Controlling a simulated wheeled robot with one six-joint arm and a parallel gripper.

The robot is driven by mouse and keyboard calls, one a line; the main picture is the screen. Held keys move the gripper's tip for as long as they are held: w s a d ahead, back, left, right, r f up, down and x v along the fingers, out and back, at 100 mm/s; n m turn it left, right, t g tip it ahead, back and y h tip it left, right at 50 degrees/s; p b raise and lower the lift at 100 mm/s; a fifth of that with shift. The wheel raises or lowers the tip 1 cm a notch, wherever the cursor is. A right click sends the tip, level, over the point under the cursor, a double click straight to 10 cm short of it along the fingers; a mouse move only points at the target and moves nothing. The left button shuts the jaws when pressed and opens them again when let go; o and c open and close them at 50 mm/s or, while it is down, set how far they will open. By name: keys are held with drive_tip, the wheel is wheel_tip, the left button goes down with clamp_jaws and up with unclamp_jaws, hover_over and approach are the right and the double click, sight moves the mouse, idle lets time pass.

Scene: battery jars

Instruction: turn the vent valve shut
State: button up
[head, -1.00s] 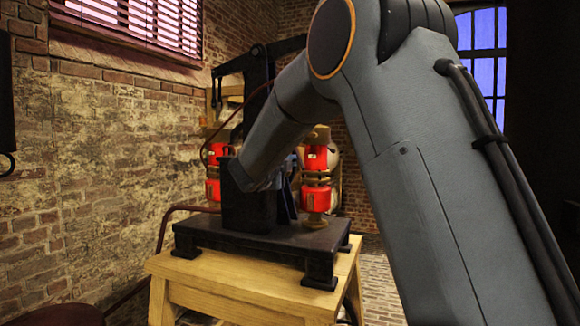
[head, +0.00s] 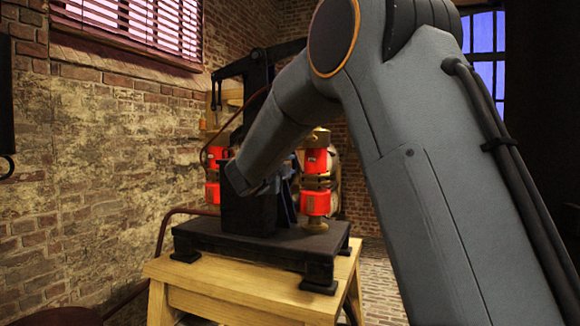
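A black apparatus with a tall post (head: 256,75) and a long top lever stands on a black platform (head: 240,237). Red cylinders with brass-coloured fittings show on both sides, at the right (head: 316,180) and at the left (head: 212,192). My arm reaches down and left across the apparatus, and its far end overlaps the dark block (head: 247,213) at the middle. My gripper is not to be made out behind the arm. I cannot pick out the vent valve; it may be hidden there. A narrow blue part (head: 286,198) shows just right of the block.
A wooden table (head: 240,289) carries the black platform. A brick wall (head: 110,165) rises at the left, with a blind-covered window (head: 140,25) above. A reddish curved rail (head: 168,225) runs beside the table. Brick floor shows at the right of the table.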

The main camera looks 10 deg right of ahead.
drive_tip(key=v, duration=0.6)
drive_tip(key=shift+s+a, duration=0.25)
